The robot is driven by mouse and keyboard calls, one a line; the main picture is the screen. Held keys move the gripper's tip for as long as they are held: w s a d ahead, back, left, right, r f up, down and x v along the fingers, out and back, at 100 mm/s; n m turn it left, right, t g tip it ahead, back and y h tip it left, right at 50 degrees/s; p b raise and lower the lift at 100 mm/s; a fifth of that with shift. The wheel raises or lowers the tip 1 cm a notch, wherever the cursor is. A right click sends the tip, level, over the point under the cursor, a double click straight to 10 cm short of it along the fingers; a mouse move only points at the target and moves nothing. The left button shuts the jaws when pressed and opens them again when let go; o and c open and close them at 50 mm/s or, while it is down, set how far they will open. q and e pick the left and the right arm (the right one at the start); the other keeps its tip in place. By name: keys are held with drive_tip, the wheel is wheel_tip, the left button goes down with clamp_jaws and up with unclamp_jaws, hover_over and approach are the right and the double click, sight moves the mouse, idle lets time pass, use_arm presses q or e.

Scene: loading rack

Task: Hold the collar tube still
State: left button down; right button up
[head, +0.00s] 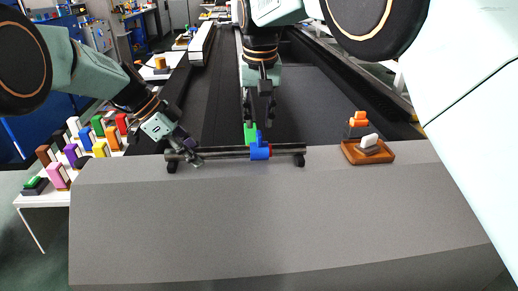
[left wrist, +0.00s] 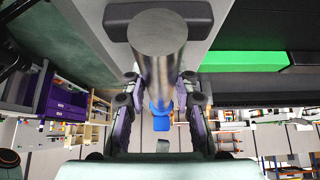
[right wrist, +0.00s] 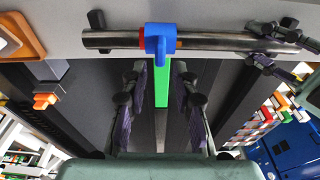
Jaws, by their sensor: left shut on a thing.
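The collar tube (head: 225,152) is a grey metal bar lying level across two dark supports. A blue collar (head: 260,151) with an upright handle sits around it, right of its middle. My left gripper (head: 188,151) is shut on the tube near its left end. In the left wrist view the tube (left wrist: 158,62) runs between the left fingers (left wrist: 160,108). My right gripper (head: 259,108) hangs above and behind the collar, empty. In the right wrist view its fingers (right wrist: 160,78) stand apart, short of the blue collar (right wrist: 160,40).
A white table (head: 48,198) with coloured blocks is at the left. The grey surface (head: 270,220) in front is clear.

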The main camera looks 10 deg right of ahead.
idle(0.4)
use_arm(q)
drive_tip(key=c, duration=1)
unclamp_jaws()
drive_tip(key=shift+o, duration=0.2)
